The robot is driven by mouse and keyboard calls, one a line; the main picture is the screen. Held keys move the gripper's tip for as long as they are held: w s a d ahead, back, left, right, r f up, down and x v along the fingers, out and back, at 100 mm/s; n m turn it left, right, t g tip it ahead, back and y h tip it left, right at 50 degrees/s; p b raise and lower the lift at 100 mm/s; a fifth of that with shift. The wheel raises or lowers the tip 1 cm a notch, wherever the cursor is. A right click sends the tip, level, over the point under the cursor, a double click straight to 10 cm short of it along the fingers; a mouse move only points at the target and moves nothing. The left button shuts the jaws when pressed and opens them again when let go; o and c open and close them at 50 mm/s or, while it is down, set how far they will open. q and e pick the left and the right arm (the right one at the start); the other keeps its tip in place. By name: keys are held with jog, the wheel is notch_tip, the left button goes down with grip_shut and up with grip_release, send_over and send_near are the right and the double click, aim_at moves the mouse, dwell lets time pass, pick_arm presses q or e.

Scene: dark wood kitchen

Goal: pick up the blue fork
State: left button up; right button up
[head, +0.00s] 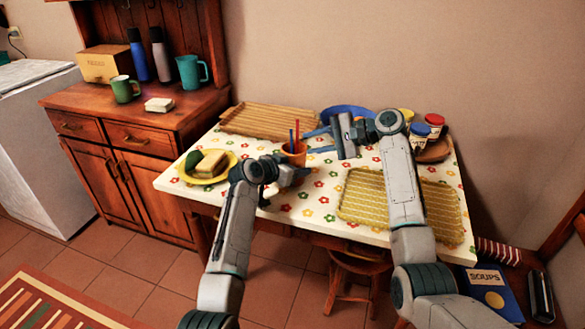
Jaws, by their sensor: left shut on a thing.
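An orange cup (294,156) stands on the table with a thin blue utensil (291,138) and a red one (298,133) upright in it. The blue one looks like the blue fork, but its head is too small to tell. My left gripper (298,173) is at the cup's near side and appears shut on the cup; its fingertips are partly hidden. My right gripper (309,142) is open and empty, its two fingers pointing left towards the utensils, just right of them.
A yellow plate (183,177) with food is at the table's left. A stool (352,268) is below.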

jog(key=a+m+y, duration=0.1)
jog(key=a+m, duration=0.1)
jog(key=m, duration=0.2)
jog(key=w+a+m+t+y, duration=0.1)
jog(key=a+m, duration=0.2)
jog(key=m, duration=0.2)
jog(key=w+a+m+t+y, duration=0.1)
jog(key=a+m, duration=0.2)
jog(key=m, duration=0.2)
jog(key=shift+r+y, duration=0.35)
jog(key=shift+y, duration=0.05)
jog(key=shift+c, duration=0.2)
grip_shut()
